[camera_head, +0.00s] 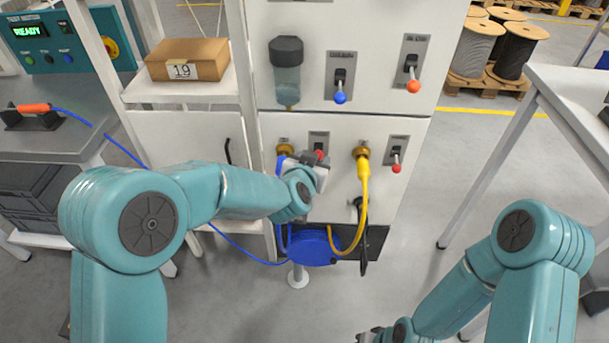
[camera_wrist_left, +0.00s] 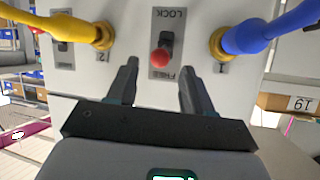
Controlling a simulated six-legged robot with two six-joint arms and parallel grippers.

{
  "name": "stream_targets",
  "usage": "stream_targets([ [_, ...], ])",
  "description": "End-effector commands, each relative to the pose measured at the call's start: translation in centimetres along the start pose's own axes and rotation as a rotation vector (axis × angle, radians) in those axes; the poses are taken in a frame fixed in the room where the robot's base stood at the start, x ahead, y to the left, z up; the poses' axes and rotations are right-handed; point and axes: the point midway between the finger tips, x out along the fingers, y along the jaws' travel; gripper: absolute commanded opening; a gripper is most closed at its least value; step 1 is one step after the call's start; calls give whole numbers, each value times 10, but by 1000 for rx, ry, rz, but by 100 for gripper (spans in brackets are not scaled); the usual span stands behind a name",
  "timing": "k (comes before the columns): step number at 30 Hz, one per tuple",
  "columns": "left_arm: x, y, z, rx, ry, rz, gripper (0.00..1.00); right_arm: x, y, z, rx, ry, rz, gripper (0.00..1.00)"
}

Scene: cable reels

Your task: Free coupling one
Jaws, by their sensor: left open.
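Coupling one (camera_wrist_left: 218,42), a brass fitting marked 1, holds the plug of the blue hose (camera_wrist_left: 265,35). In the head view the blue hose (camera_head: 283,176) is partly hidden by my left arm. Beside the coupling is a lever with a red knob (camera_wrist_left: 160,57) on a plate marked FREE and LOCK. In the wrist view the knob leans toward the FREE word. My left gripper (camera_wrist_left: 160,68) is open, its fingers on either side of the knob; contact cannot be told. It also shows in the head view (camera_head: 322,168). My right gripper (camera_head: 368,334) is partly cut off at the bottom edge.
Coupling two (camera_head: 361,152) with a yellow hose (camera_head: 362,195) and its own red-knobbed lever (camera_head: 396,168) are to the right. A shelf with a box (camera_head: 188,60) is left, a white table (camera_head: 560,90) right.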

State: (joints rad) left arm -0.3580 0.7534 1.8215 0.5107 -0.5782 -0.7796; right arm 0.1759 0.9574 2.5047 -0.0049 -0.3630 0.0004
Motion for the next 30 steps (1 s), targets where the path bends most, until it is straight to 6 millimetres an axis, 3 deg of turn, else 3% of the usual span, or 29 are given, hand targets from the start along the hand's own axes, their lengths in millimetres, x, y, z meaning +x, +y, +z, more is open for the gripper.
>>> stream_targets([
  [6, -59, 0, 0, 0, 2, 1, 51, 6, 2, 0, 0, 0, 0, 43],
  [12, -96, 0, 0, 0, 1, 1, 51, 7, 2, 0, 0, 0, 0, 43],
  [18, -109, 0, 0, 0, -1, 0, 51, 7, 2, 0, 0, 0, 0, 43],
  [30, -109, 0, 0, 0, -1, 0, 51, 7, 2, 0, 0, 0, 0, 43],
])
